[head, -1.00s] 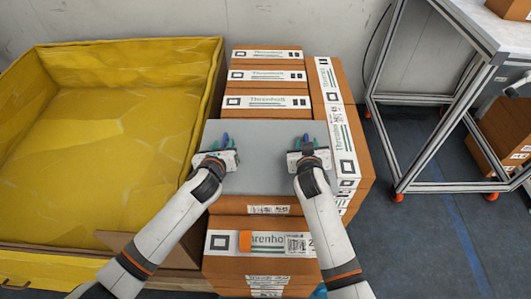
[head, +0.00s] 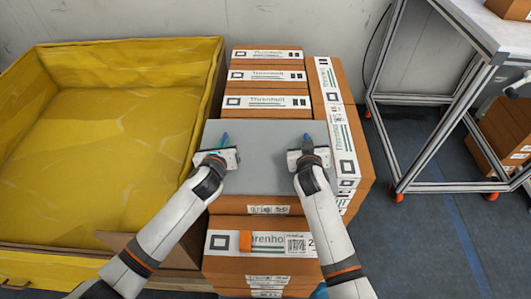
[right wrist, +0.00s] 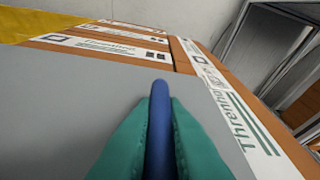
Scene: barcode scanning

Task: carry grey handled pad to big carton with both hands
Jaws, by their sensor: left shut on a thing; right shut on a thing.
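The grey pad (head: 262,184) lies flat on top of the stacked brown boxes in the head view, with two upright blue handles. My left gripper (head: 224,143) is shut on its left handle (head: 225,138). My right gripper (head: 307,143) is shut on its right handle (head: 307,139). In the right wrist view, my right gripper's teal fingers (right wrist: 160,125) press on both sides of the blue handle (right wrist: 160,115), over the grey surface (right wrist: 60,110). The big open carton (head: 215,75), lined in yellow, stands left of the stack; its visible inside looks empty.
Labelled brown boxes (head: 265,76) lie behind the pad, with more to its right (head: 325,80) and in front (head: 225,265). A metal-framed table (head: 440,40) stands at the right. Blue-grey floor (head: 405,240) is clear between it and the stack.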

